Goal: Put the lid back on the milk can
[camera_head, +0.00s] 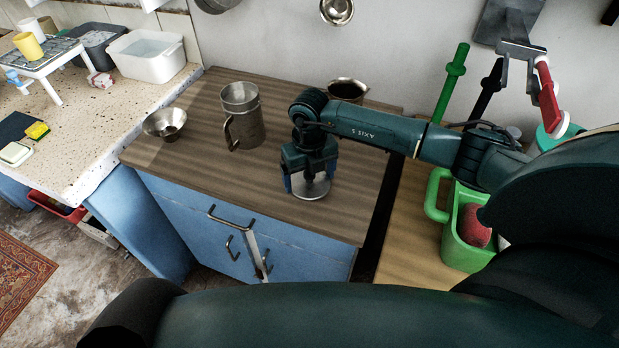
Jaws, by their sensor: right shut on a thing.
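The milk can (248,128) appears to be the metal can with a side handle on the brown wooden counter, left of my right arm. It stands upright and its top is open. My right gripper (307,186) points down over the counter, to the right of and nearer than the can. It is shut on a round silver lid (316,190). The gripper hides part of the lid, and I cannot tell whether the lid touches the counter. My left gripper is not in view.
A metal funnel-like bowl (165,122) stands left of the can. A dark-filled metal pot (348,88) stands behind my right arm. A green container (465,235) with a red thing inside is at right. The front of the wooden counter (230,180) is clear.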

